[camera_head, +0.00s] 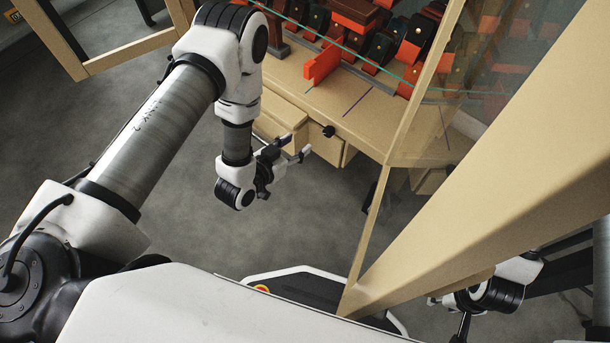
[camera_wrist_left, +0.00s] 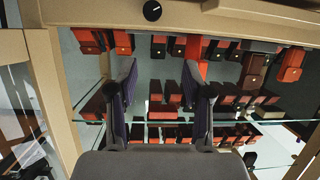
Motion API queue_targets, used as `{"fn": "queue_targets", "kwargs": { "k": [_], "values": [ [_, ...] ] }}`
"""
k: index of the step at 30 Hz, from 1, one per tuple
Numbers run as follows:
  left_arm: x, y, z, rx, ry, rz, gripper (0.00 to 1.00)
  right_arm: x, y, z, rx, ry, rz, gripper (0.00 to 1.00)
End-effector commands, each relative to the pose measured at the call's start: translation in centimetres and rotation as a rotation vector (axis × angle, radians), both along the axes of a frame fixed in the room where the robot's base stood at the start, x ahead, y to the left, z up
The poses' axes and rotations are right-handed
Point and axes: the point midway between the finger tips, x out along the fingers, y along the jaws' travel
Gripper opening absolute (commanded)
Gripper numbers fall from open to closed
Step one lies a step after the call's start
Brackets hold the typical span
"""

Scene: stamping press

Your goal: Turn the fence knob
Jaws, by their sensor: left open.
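The fence knob (camera_head: 329,131) is a small black round knob on the beige front of the press, below the worktop edge. In the left wrist view the knob (camera_wrist_left: 152,11) shows at the top with a white mark on its face. My left gripper (camera_head: 296,147) is open and empty, left of and a little below the knob in the head view, apart from it. In the left wrist view its fingers (camera_wrist_left: 160,72) are spread, with the knob beyond the tips. My right gripper (camera_head: 447,312) is partly visible at the lower right; its jaw state is unclear.
A beige-framed glass door (camera_head: 430,215) stands to the right, between the knob area and my right arm. An orange-red fence (camera_head: 322,65) and several red and black blocks sit on the worktop. Beige drawers (camera_head: 283,128) are beside the knob. Grey floor lies open below.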

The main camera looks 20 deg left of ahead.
Motion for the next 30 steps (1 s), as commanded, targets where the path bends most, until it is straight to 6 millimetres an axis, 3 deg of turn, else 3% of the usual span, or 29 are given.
{"fn": "queue_targets", "kwargs": {
  "k": [1, 3, 6, 17, 30],
  "values": [
    [0.8, -0.5, -5.8, -0.018, -0.070, -0.014, 0.50, 0.0, 0.0, -6.8, 0.000, -0.001, 0.000, 0.40],
    [1.6, -1.0, -7.7, -0.044, -0.161, -0.031, 0.50, 0.0, 0.0, -10.1, 0.000, -0.001, 0.000, 0.40],
    [2.2, -1.5, -8.8, -0.073, -0.259, -0.047, 0.50, 0.0, 0.0, -12.6, 0.000, -0.001, -0.001, 0.40],
    [4.1, -2.6, -8.0, -0.097, -0.334, -0.060, 0.50, 0.1, 0.0, -13.7, 0.000, -0.003, -0.002, 0.40],
    [10.2, -5.0, -8.3, -0.096, -0.332, -0.058, 0.50, 0.2, -0.1, -17.0, -0.001, -0.007, -0.009, 0.40]
  ]
}}
